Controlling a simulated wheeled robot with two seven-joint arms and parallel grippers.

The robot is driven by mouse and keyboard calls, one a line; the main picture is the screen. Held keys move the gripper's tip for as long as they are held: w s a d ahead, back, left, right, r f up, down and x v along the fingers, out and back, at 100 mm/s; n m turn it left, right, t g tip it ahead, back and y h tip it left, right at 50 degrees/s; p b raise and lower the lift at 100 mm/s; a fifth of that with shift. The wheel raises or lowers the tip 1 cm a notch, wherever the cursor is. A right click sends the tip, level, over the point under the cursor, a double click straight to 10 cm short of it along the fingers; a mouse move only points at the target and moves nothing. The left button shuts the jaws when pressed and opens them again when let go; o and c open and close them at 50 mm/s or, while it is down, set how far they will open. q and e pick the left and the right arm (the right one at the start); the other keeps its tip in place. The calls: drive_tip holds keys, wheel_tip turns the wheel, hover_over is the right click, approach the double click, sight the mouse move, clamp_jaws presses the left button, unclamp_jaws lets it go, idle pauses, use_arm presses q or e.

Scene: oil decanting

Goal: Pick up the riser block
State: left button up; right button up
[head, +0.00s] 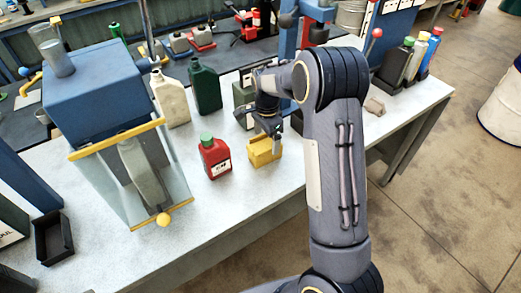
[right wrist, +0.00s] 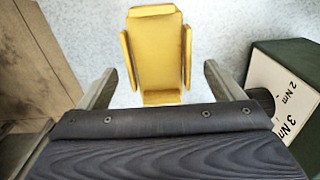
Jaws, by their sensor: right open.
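The yellow riser block (head: 264,152) sits on the pale workbench, to the right of a red bottle with a green cap. It also shows in the right wrist view (right wrist: 157,45), at the top middle, with a raised strip along each long side. My right gripper (head: 268,130) is close above the block and hides part of it in the head view. In the right wrist view its two fingers (right wrist: 159,72) are spread wide, with the block ahead between their lines. Nothing is gripped. My left gripper is not in view.
The red bottle (head: 215,157) stands close left of the block. A dark green box (right wrist: 290,85) with a torque label is to the right in the wrist view. The blue machine (head: 100,85) stands at left. The bench's front edge is near.

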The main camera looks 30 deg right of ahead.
sight(265, 145)
drive_tip(key=f, duration=0.1)
drive_tip(key=f+p, duration=0.1)
drive_tip(key=f, duration=0.2)
drive_tip(key=shift+a+f, duration=0.3)
drive_tip(key=shift+f+p, duration=0.3)
drive_tip(key=shift+f, duration=0.1)
drive_tip(key=shift+r, duration=0.1)
drive_tip(key=c, duration=1.3)
